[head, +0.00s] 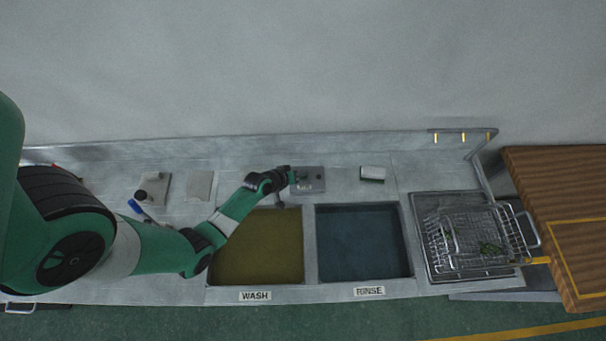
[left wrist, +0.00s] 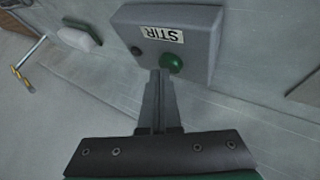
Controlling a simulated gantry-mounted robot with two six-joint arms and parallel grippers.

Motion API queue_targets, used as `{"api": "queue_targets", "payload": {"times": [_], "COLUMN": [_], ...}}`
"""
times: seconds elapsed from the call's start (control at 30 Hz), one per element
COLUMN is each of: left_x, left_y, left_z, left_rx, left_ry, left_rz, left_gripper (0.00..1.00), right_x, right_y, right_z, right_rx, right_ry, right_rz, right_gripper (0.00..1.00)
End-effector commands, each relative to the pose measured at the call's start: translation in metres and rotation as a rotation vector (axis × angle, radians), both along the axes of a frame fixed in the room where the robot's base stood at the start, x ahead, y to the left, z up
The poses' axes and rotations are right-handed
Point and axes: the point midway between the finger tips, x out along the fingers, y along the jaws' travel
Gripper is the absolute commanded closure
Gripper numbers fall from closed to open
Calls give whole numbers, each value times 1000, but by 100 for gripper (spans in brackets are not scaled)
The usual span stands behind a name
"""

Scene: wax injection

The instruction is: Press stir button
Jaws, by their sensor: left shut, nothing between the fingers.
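The stir control box (head: 310,188) is a grey box at the back of the counter, behind the two basins. In the left wrist view the box (left wrist: 196,28) carries an upside-down STIR label (left wrist: 162,35), a green button (left wrist: 172,63) and a small dark knob (left wrist: 136,50). My left gripper (head: 291,175) is at the left side of the box in the head view. In the left wrist view its shut, empty fingers (left wrist: 159,74) end right beside the green button, overlapping its edge. Whether they touch it I cannot tell. My right gripper is out of view.
The wash basin (head: 257,277) and rinse basin (head: 363,272) lie in front. A wire basket (head: 463,257) stands on the right. A small pale block (head: 373,173) sits right of the box.

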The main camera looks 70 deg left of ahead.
Motion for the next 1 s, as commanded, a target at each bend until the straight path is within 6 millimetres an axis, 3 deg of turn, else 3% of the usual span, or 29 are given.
{"api": "queue_targets", "payload": {"times": [0.17, 0.47, 1.0], "left_x": [0, 0, 0], "left_y": [0, 0, 0], "left_z": [9, 10, 69], "left_rx": [-1, -1, -1], "left_ry": [1, 0, 1], "left_rz": [0, -1, 0], "left_gripper": [100, 100, 100], "right_x": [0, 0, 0], "right_y": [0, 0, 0], "right_z": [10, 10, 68], "right_rx": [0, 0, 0], "right_ry": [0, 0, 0], "right_rz": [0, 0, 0], "right_gripper": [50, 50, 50]}}
